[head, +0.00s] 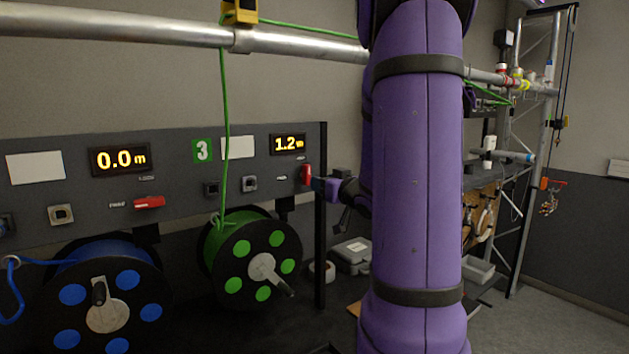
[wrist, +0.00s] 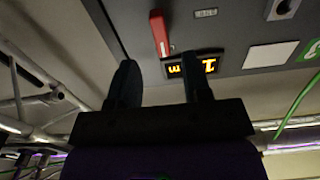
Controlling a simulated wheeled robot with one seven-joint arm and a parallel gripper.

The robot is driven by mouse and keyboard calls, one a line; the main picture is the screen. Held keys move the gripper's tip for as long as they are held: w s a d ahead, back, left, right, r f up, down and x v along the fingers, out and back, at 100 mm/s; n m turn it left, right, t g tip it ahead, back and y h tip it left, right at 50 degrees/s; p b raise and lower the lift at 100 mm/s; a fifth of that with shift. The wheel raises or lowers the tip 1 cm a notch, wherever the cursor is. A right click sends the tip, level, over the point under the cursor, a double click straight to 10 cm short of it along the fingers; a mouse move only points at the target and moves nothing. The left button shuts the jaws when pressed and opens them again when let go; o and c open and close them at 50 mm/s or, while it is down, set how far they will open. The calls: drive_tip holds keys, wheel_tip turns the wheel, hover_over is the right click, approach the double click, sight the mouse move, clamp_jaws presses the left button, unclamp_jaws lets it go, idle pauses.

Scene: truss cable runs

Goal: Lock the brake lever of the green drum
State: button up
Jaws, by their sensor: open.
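The green drum (head: 250,258) hangs under the dark panel, with a green cable running up from it to the pipe. Its red brake lever (head: 306,174) is at the panel's right end, right of the drum, and looks upright. My gripper (head: 326,187) is just right of that lever in the head view. In the wrist view, which is turned over, my gripper (wrist: 161,78) is open and empty. The red lever (wrist: 159,33) lies beyond the fingertips, between their lines, with a visible gap. Small labels by the lever are too small to read surely.
The blue drum (head: 100,300) is at the left, its own red lever (head: 149,203) lying level. A display (head: 288,144) reads 1.2 m above the green drum; another (head: 120,159) reads 0.0 m. A dark post (head: 322,250) stands at the panel's right edge. A pipe (head: 180,34) crosses above.

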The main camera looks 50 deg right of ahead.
drive_tip(key=shift+v, duration=1.3)
drive_tip(key=a+r+g, duration=0.3)
drive_tip(key=a+g, duration=0.2)
drive_tip(key=a, duration=0.9)
drive_tip(key=s+a+f+n+g+y, duration=0.2)
drive_tip(key=s+a+g+y, duration=0.2)
drive_tip(key=s+a, duration=1.1)
drive_tip(key=a+g, duration=0.3)
drive_tip(key=a, duration=0.1)
drive_tip(key=shift+s+n, duration=0.3)
drive_tip(key=shift+n, duration=0.1)
drive_tip(key=shift+f, duration=0.1)
